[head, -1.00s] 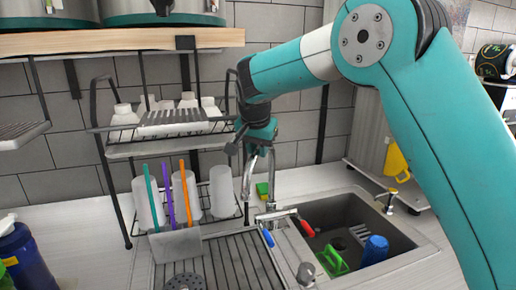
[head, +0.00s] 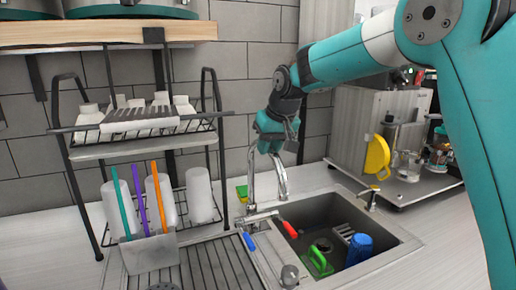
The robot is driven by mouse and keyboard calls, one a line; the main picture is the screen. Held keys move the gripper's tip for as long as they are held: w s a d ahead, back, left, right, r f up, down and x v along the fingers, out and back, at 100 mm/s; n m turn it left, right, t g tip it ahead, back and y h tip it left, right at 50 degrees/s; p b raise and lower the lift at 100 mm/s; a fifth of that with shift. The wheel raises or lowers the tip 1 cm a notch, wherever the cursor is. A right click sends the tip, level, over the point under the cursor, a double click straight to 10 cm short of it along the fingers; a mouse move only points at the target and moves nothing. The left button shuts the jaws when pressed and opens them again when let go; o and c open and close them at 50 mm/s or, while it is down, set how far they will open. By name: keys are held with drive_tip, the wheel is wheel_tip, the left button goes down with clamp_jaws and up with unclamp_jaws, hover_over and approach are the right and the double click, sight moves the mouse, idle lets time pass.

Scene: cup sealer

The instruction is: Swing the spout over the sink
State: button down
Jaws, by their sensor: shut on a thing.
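The chrome faucet's spout (head: 282,181) arches from its riser (head: 251,180) to the right. Its tip hangs in front of the sink's back left corner in the picture; how far over the basin it reaches is hard to tell. My gripper (head: 277,146) is shut on the upper part of the spout, and its fingers hide the top of the arch. The sink (head: 395,241) is a dark grey basin with a light rim. The faucet's blue lever (head: 248,241) and red lever (head: 290,229) sit at the basin's left.
A green-handled brush (head: 317,260) and a blue cup (head: 357,249) are in the sink. A dish rack (head: 215,130) with white cups stands close left of the spout. A coffee machine (head: 384,130) stands at the right.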

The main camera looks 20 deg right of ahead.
drive_tip(key=w+d+n+g+y+p, duration=0.3)
drive_tip(key=w+d+n+p, duration=0.4)
drive_tip(key=n+p, duration=0.5)
drive_tip(key=d+p, duration=0.2)
drive_tip(key=p, duration=0.2)
drive_tip(key=shift+w+d+r+g, duration=0.15)
drive_tip(key=shift+d+g, duration=0.1)
drive_tip(key=shift+g, duration=0.05)
drive_tip(key=c, duration=1)
unclamp_jaws()
drive_tip(key=shift+w, duration=0.1)
drive_tip(key=shift+o, duration=0.2)
